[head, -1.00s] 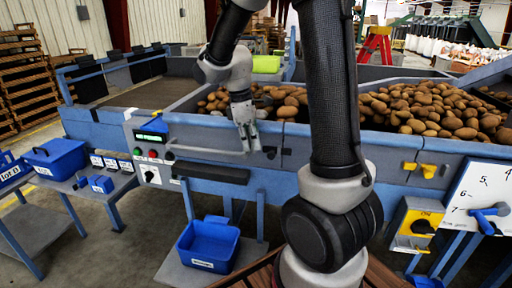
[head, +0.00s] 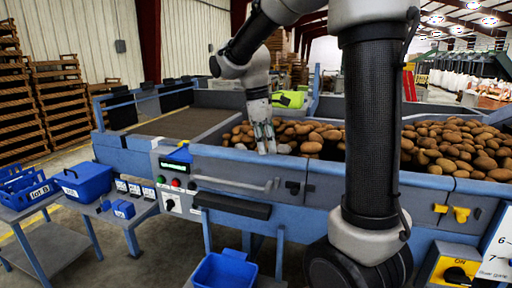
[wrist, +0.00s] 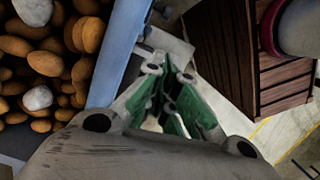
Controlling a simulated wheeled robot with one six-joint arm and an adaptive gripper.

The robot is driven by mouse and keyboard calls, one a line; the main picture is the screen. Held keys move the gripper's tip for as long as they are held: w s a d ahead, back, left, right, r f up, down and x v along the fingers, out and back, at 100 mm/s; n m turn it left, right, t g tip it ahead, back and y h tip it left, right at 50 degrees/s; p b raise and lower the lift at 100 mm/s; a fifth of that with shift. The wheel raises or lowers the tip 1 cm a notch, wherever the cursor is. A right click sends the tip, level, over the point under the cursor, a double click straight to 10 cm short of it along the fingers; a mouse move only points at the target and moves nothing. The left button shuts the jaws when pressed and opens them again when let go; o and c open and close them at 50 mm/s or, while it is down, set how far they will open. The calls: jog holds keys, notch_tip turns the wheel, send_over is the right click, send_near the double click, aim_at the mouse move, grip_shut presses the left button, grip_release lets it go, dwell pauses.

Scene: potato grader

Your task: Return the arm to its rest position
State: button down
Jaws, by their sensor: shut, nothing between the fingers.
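My gripper (head: 266,146) is shut and empty. In the head view it hangs from my bent arm, fingers down, in front of the potato grader's near wall (head: 242,170), by its top edge. In the wrist view the green-padded fingers (wrist: 166,72) come together over a gap beside the grader's blue edge (wrist: 118,58). I cannot tell from these views how far the fingertips are from the wall. My thick black arm link stands upright at the right and hides part of the grader.
Potatoes (head: 452,145) fill the grader bed behind the wall; grey lumps (wrist: 38,98) lie among them in the wrist view. A control panel (head: 177,182) is left of my gripper. A blue bin (head: 224,272) stands below. Blue crates (head: 86,180) sit on a left-hand table.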

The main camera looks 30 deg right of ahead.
jog(key=s+d+r+m+t+y, duration=0.1)
jog(key=s+m+t, duration=0.4)
jog(key=s+m, duration=0.5)
jog(key=s, duration=0.9)
jog(key=shift+d+r+m+t+y, duration=0.15)
jog(key=shift+r+m+t+y, duration=0.15)
jog(key=shift+r+t+y, duration=0.1)
